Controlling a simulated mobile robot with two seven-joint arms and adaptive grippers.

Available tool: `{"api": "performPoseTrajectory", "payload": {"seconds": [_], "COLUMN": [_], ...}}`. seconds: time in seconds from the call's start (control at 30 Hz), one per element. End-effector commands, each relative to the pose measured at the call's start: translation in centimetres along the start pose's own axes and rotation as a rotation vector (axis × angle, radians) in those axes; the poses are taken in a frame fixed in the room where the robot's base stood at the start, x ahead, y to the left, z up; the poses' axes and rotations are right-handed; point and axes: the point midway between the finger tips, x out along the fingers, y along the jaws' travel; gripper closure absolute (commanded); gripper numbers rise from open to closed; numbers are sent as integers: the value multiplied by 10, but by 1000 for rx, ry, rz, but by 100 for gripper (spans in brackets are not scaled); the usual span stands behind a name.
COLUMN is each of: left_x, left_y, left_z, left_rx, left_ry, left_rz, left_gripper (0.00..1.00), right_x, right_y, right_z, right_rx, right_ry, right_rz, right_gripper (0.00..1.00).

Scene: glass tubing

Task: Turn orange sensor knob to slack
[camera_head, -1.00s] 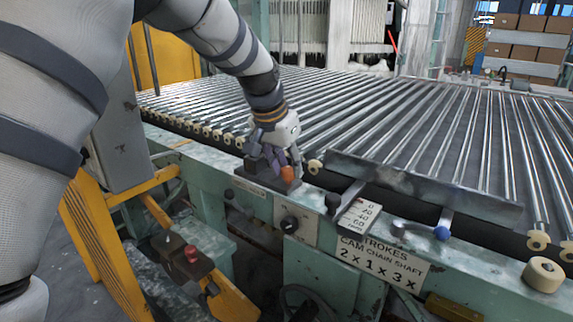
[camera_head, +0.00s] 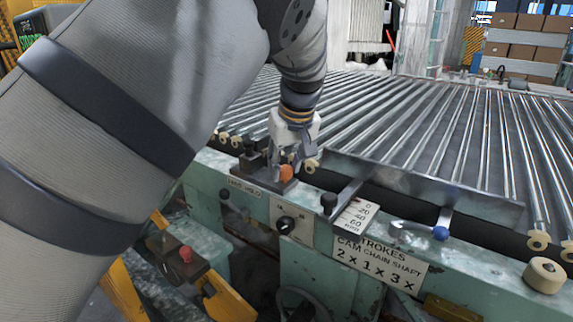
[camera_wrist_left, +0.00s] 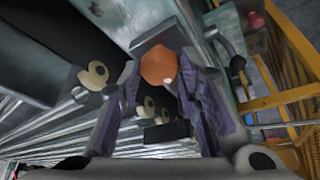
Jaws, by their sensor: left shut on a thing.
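The orange sensor knob (camera_head: 286,173) stands on a dark block (camera_head: 262,180) on the green machine rail. My left gripper (camera_head: 288,162) comes down on it from above and behind. In the left wrist view the orange knob (camera_wrist_left: 158,65) sits between the tips of my left gripper (camera_wrist_left: 160,78), one finger on each side. The fingers are shut on it. A small light mark shows on the knob's edge in that view. A label plate below the block is too small to read surely. My right gripper is not in view.
A black knob (camera_head: 248,148) stands left of the orange one. A black rotary switch (camera_head: 286,224), a numbered scale plate (camera_head: 357,215) and a blue-knobbed lever (camera_head: 441,233) are on the front. A metal bar (camera_head: 420,186) and rows of glass tubes (camera_head: 400,120) lie behind.

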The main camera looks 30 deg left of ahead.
Motion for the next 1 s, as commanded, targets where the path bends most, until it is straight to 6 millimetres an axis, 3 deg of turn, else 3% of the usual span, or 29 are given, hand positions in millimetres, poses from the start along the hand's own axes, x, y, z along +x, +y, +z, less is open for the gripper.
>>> {"api": "performPoseTrajectory", "payload": {"seconds": [0.5,1.0], "left_x": [7,4], "left_y": [3,3], "left_z": [2,1], "left_rx": [-411,-604], "left_ry": [-4,-6], "left_rz": [-180,-256], "left_gripper": [97,97], "right_x": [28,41], "right_y": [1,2], "right_z": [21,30], "right_rx": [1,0], "right_ry": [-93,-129], "right_rz": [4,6], "right_gripper": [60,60]}}
